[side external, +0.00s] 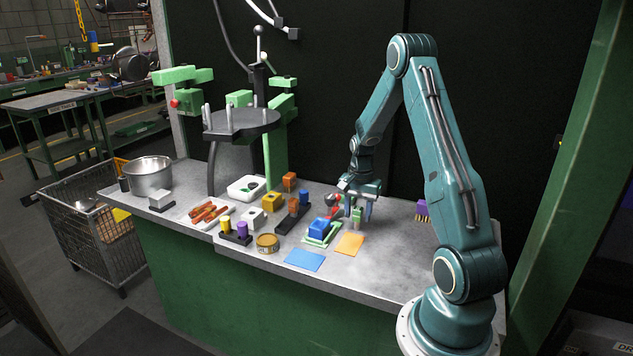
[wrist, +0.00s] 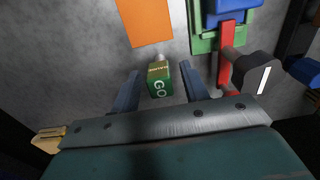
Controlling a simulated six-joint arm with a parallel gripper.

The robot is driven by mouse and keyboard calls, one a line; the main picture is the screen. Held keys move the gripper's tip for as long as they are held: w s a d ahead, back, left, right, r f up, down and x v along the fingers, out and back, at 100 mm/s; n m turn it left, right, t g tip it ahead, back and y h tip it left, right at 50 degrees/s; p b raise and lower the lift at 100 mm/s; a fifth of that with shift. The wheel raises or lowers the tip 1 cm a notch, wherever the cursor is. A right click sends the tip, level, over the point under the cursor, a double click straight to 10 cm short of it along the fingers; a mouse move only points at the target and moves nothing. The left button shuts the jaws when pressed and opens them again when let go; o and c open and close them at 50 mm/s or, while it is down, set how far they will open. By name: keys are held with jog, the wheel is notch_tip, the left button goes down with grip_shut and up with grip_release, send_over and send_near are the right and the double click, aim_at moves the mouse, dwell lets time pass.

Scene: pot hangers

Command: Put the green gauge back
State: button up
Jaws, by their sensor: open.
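The green gauge (wrist: 160,82) is a small block with "GO" on its side, a yellow band and a grey pin end. In the side view, the gauge (side external: 357,218) is at the worktop near the orange sheet. My gripper (side external: 357,208) is open and points down over it. In the wrist view, the gauge is between the two blue-grey fingers of my gripper (wrist: 161,86), with a gap on either side. A dark rack (side external: 236,238) holds a yellow and a purple piece. Another dark rack (side external: 291,219) holds orange and blue pieces.
A red-handled tool (wrist: 226,55) with a dark round end lies close right of the fingers. The worktop's front right is clear.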

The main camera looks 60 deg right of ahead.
aim_at(358, 208)
jog(key=shift+r, duration=0.1)
notch_tip(358, 208, up, 12)
dwell(0.7)
dwell(0.4)
